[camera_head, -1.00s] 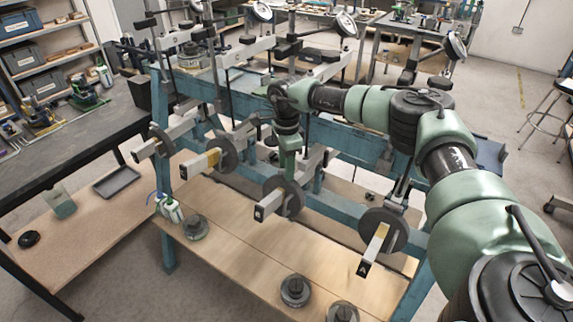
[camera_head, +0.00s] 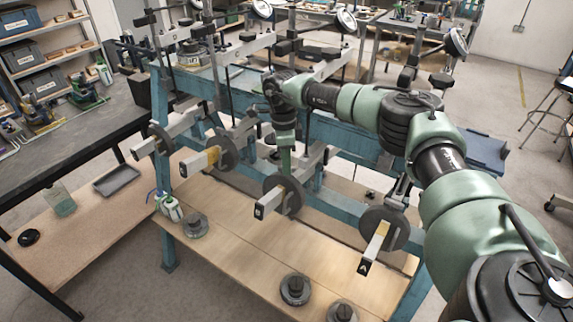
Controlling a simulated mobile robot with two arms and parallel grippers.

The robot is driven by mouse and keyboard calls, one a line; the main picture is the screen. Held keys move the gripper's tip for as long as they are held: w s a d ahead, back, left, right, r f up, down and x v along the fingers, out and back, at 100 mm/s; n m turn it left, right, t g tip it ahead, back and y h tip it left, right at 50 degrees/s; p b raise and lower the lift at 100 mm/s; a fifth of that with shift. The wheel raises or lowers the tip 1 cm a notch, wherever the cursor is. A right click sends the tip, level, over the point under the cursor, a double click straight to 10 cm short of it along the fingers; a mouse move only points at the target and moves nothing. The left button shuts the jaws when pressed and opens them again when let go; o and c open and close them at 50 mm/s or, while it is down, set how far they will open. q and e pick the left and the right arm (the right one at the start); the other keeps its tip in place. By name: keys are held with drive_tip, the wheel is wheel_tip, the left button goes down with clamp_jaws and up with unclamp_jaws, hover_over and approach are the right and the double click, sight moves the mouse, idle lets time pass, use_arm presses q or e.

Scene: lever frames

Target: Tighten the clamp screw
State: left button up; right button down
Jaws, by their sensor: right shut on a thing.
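My right arm comes in from the right and reaches over the blue lever frame. Its gripper (camera_head: 286,168) points down behind the disc weight (camera_head: 284,194) on the second lever from the right. The gripper is shut on the clamp screw at that lever. The screw is small and hidden by the fingers and the weight, so its seating cannot be told. The lever's square end (camera_head: 266,203) sticks out toward me. My left gripper is not in view.
Other levers with disc weights stand on both sides, one at the right (camera_head: 383,229) and one at the left (camera_head: 222,152). Loose round weights (camera_head: 295,289) and small bottles (camera_head: 172,208) stand on the wooden shelf (camera_head: 240,245). A dark workbench (camera_head: 70,135) is at the left.

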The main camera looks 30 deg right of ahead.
drive_tip(key=m+g, duration=0.1)
drive_tip(key=m, duration=0.3)
drive_tip(key=shift+w+b, duration=0.15)
drive_tip(key=shift+b, duration=0.25)
drive_tip(key=shift+r+m+g+b, duration=0.1)
drive_tip(key=shift+m+g+b, duration=0.2)
drive_tip(key=shift+m, duration=1.3)
drive_tip(key=c, duration=1.4)
unclamp_jaws()
